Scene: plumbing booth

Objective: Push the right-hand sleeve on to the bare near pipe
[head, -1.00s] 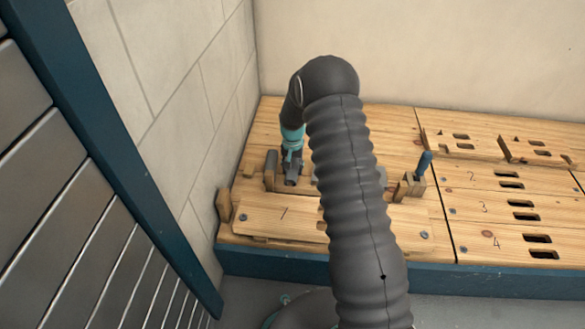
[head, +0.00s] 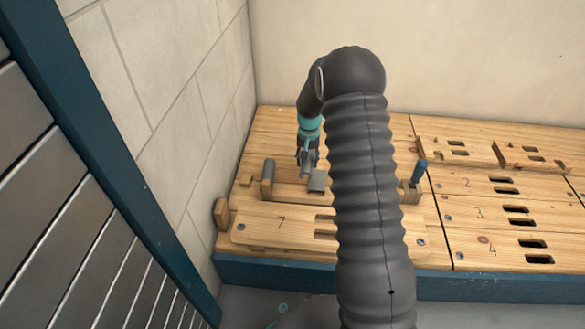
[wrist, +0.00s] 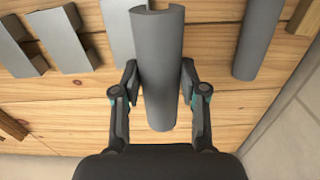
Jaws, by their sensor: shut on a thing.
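My gripper (wrist: 159,78) is shut on a long grey rounded sleeve (wrist: 162,105) in the wrist view, one finger on each side. The far end of the sleeve shows a notch. In the head view my gripper (head: 307,158) is above the wooden bench, left of my arm. A grey pipe (wrist: 259,38) lies to the right of the held sleeve in the wrist view, apart from it. It seems to be the grey pipe (head: 268,174) left of my gripper in the head view. I cannot tell which pipe is the bare near one.
Two angular grey pieces (wrist: 66,40) lie at the left of the wrist view. A tiled wall (head: 190,110) closes the left side.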

